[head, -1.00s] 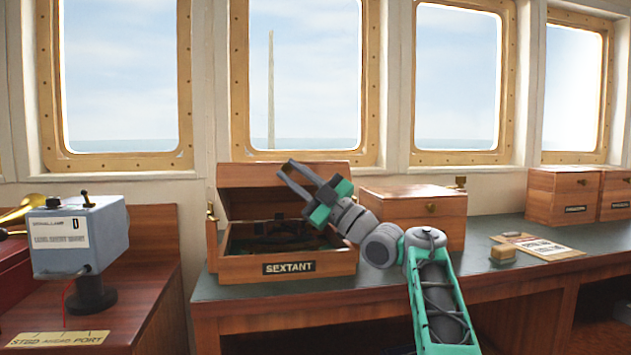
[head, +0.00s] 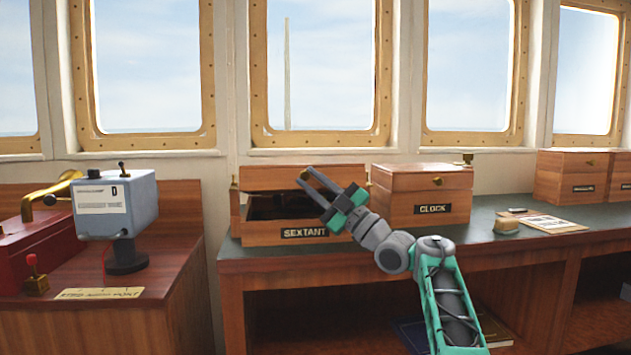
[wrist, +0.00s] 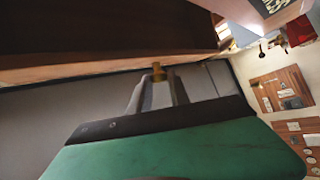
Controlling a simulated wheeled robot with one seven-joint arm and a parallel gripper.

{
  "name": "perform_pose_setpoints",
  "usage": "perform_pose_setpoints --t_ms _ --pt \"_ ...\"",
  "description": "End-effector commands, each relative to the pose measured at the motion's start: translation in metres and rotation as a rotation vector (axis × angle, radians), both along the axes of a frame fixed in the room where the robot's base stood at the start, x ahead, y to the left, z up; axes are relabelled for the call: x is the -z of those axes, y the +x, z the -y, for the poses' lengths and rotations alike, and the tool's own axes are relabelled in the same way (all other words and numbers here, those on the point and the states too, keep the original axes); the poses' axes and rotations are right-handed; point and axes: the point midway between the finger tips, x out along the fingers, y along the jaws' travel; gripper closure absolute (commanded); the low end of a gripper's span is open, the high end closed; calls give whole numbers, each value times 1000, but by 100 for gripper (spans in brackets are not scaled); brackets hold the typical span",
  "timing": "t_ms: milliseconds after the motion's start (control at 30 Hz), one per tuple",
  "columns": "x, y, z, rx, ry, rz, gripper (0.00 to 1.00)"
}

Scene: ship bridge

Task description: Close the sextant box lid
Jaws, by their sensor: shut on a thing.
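The wooden sextant box (head: 262,234) stands on the dark green bench top, with "SEXTANT" on its front label. Its lid (head: 268,178) is partly open, with a dark gap between it and the box. My gripper (head: 306,178) is at the lid's front edge, shut on the small brass lid knob. In the wrist view, the brass knob (wrist: 158,68) sits between my fingertips (wrist: 158,84), just below the wooden lid (wrist: 100,30). The contents of the box are too dark to make out.
A closed wooden clock box (head: 420,204) stands just right of the sextant box. A grey instrument (head: 114,205) stands on a lower console at left. Paper (head: 552,224) and a small block (head: 506,224) lie on the bench at right.

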Motion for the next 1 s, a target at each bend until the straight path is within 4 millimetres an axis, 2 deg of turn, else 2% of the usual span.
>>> perform_pose_setpoints --t_ms 33,267,567,667,733,1000 --pt "7 4 0 1 -2 -14 76" --pt "4 2 3 4 -1 -9 57" --pt "-2 1 3 3 -1 -3 57" --pt "-17 1 2 2 0 -3 57" --pt "-34 2 2 3 -2 -4 57" --pt "-90 -48 9 4 -2 -4 57"
